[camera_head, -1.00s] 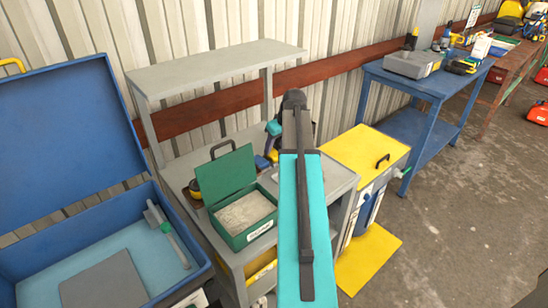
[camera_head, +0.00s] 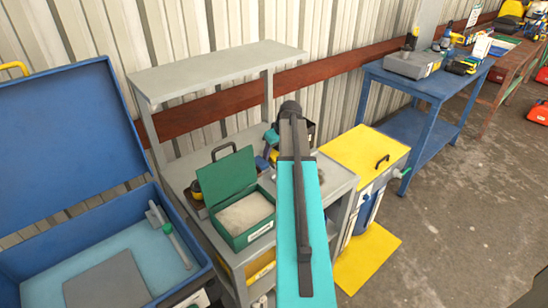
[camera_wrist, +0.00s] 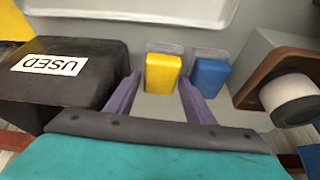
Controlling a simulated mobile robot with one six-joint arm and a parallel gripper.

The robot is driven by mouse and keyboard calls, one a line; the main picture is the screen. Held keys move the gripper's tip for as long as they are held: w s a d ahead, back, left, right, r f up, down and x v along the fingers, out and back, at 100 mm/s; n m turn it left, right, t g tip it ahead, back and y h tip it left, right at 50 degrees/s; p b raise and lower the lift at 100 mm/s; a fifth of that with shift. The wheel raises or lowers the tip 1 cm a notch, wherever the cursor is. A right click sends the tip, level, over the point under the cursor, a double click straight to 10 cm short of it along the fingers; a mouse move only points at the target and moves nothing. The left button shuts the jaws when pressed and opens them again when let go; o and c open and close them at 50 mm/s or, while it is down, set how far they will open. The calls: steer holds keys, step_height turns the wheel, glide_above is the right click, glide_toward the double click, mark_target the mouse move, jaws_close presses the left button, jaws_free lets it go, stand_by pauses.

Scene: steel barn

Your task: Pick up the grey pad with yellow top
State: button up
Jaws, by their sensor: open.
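The grey pad with yellow top (camera_wrist: 163,73) stands on a light surface in the wrist view, its yellow face toward the camera and its grey part behind. My gripper (camera_wrist: 160,80) is open, with one purple finger to the left of this pad and the other to its right, near the gap before a similar pad with a blue top (camera_wrist: 210,76). I cannot tell whether the fingers touch either pad. In the head view my arm hides most of the gripper, and the pads are too small to make out surely.
A black box labelled USED (camera_wrist: 70,70) stands close on the left in the wrist view. A brown-edged holder with a white roll (camera_wrist: 292,99) is close on the right. In the head view, an open green box (camera_head: 240,200) sits on the grey bench (camera_head: 335,178).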

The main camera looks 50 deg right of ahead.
steer(key=shift+w+f, duration=0.25)
steer(key=shift+f, duration=0.35)
steer(key=c, duration=0.7)
